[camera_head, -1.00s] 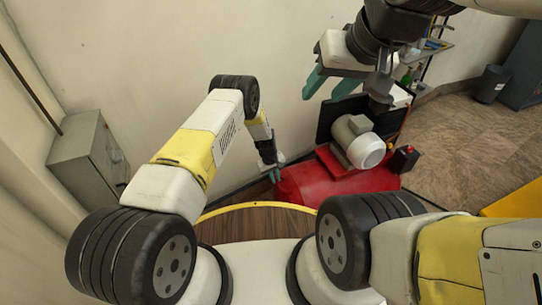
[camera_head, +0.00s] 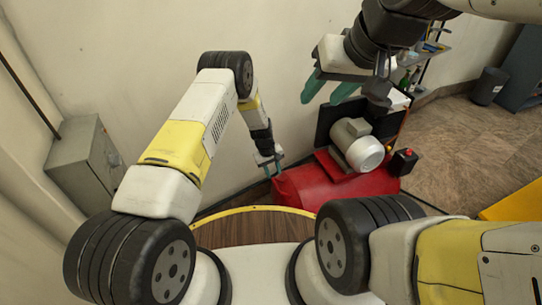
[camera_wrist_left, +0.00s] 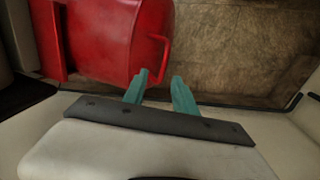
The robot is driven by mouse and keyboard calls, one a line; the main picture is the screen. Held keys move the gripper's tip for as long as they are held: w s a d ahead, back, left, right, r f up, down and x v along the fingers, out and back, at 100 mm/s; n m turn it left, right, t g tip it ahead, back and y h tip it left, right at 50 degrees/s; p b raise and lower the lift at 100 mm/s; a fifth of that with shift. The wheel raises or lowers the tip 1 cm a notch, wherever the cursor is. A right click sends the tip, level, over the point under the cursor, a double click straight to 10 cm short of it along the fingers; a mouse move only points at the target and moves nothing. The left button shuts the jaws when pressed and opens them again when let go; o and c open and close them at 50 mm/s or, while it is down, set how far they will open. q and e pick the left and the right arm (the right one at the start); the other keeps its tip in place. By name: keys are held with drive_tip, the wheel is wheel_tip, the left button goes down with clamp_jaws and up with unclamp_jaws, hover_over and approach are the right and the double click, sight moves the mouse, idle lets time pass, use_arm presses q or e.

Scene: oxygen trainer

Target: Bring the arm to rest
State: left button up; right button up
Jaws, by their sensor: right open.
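My left gripper (camera_head: 268,165) hangs low in the head view, pointing down beside the left end of the red tank.
The red tank (camera_head: 318,190) carries a grey-white motor (camera_head: 358,146). A grey cabinet (camera_head: 82,160) stands at the left wall. A dark bin (camera_head: 487,86) and brown floor (camera_head: 450,130) lie to the right. A round wooden surface (camera_head: 254,229) with a yellow rim is nearest me.

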use_arm(q)
drive_tip(key=shift+a+r, duration=0.1)
drive_tip(key=shift+r, duration=0.35)
drive_tip(key=w+a+r+t, duration=0.1)
drive_tip(key=a+r, duration=0.2)
drive_tip(key=r, duration=0.9)
drive_tip(key=w+a+r, duration=0.1)
drive_tip(key=a+r, duration=0.1)
drive_tip(key=r, duration=0.9)
drive_tip(key=s+a+r+m+t, duration=0.1)
drive_tip(key=s+a+r, duration=0.2)
drive_tip(key=r, duration=0.5)
drive_tip(key=s+a+r+m+t, duration=0.1)
drive_tip(key=s+a+r, duration=0.15)
drive_tip(key=r, duration=0.65)
drive_tip(key=s+a+r+t, duration=0.1)
drive_tip(key=s+a+r, duration=0.6)
drive_tip(key=s+r, duration=0.4)
drive_tip(key=s+a+r+m, duration=0.1)
drive_tip(key=s+a, duration=0.1)
drive_tip(key=s, duration=0.6)
drive_tip(key=s+a+r+t, duration=0.1)
drive_tip(key=s+a, duration=0.2)
drive_tip(key=s, duration=0.5)
drive_tip(key=shift+s+r+m+t, duration=0.3)
drive_tip(key=shift+s+r+m, duration=0.05)
drive_tip(key=shift+r+m, duration=0.05)
